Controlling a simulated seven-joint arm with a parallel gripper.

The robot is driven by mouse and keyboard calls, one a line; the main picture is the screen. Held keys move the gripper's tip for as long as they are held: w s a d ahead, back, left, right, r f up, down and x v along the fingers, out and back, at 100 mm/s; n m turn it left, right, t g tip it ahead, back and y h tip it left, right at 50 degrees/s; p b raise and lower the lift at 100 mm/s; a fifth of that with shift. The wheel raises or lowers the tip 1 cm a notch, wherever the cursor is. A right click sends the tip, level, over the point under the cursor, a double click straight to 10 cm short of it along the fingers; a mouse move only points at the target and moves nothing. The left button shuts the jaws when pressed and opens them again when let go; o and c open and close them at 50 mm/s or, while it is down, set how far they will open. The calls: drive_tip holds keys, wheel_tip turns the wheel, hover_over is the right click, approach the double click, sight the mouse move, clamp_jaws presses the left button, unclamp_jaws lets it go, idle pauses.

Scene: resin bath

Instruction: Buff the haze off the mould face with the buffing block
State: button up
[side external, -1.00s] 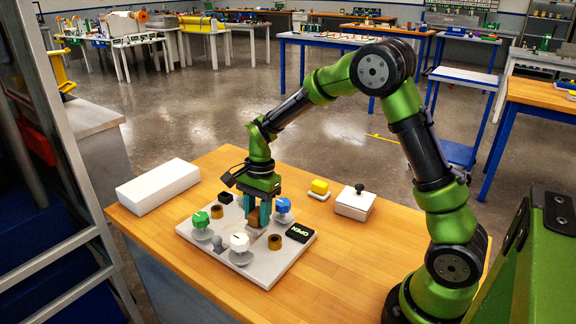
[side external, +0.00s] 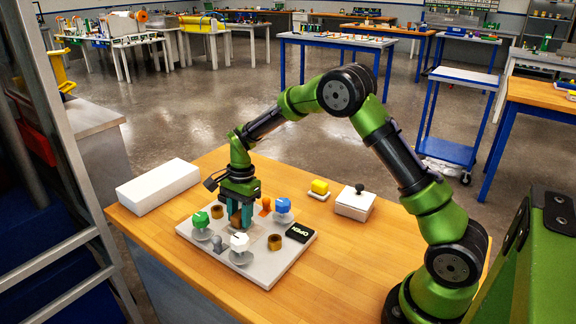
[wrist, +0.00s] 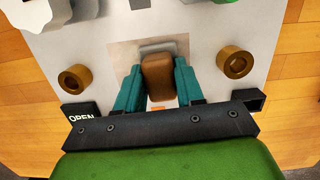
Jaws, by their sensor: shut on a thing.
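My gripper (side external: 238,224) is shut on a brown block, which I take to be the buffing block (wrist: 157,77). In the wrist view the block sits between the two teal fingers (wrist: 157,90). It is over a pale square patch (wrist: 122,55) on the light plate (side external: 264,279), which I take to be the mould face. A greyer area shows at the block's far edge. Whether the block touches the patch is hard to tell. In the side view the fingers hide most of the block and the patch.
Brass rings (side external: 274,241) (side external: 217,211) flank the gripper. Green (side external: 200,219), white (side external: 239,241), blue (side external: 283,204) and orange (side external: 265,206) knobs stand around it. A black OPEN sign (side external: 300,232), yellow block (side external: 320,186), lidded box (side external: 354,203) and white slab (side external: 158,185) are nearby. The front-right wood is clear.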

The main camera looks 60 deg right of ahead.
drive_tip(key=shift+w, duration=1.85)
drive_tip(key=shift+s, duration=4.7)
drive_tip(key=shift+s+a, duration=0.1)
drive_tip(key=shift+s, duration=0.2)
drive_tip(key=shift+w, duration=5)
drive_tip(key=shift+s, duration=4.95)
wheel_tip(320, 180, up, 8)
